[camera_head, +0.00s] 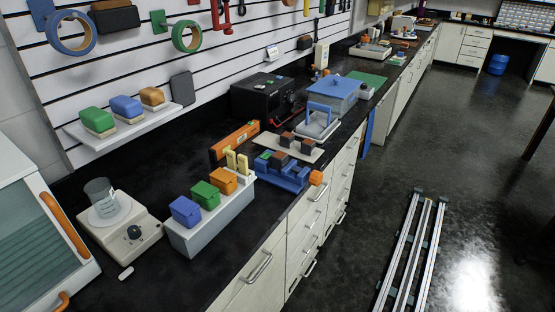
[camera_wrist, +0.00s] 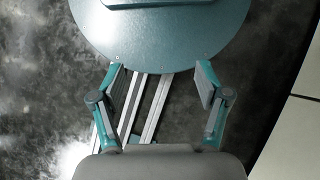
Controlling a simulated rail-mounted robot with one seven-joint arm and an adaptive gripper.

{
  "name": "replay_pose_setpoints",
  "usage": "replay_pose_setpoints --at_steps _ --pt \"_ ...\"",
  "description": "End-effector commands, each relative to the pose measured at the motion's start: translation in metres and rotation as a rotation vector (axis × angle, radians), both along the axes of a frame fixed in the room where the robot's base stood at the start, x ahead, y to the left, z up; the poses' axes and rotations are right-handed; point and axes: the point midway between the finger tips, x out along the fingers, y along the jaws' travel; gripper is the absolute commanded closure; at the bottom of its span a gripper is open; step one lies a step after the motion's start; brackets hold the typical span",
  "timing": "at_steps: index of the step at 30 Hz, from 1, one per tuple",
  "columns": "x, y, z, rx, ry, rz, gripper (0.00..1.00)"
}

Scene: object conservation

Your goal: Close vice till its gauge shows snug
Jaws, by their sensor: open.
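A blue vice (camera_head: 287,175) sits on the black counter near its front edge, in the middle of the head view. An orange knob (camera_head: 316,178) sticks out at its right end, towards the aisle. The vice is too small to tell how wide its jaws stand or what its gauge reads. In the wrist view, my gripper (camera_wrist: 160,78) is open, its two teal and grey fingers wide apart with nothing between them. It hangs over the floor rails, away from the counter. It does not show in the head view.
A grey holder (camera_head: 210,228) with blue, green and orange blocks stands left of the vice. A pale board (camera_head: 300,152) with dark blocks and an orange level (camera_head: 235,139) lie behind it. Floor rails (camera_head: 412,255) run along the aisle, which is clear.

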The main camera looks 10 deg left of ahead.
Motion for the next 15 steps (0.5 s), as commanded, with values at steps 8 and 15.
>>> replay_pose_setpoints --at_steps 8,15 --pt "0.065 -0.005 0.002 0.001 -0.114 -0.03 0.25" --pt "0.164 0.008 0.025 0.091 -0.281 -0.141 0.25"
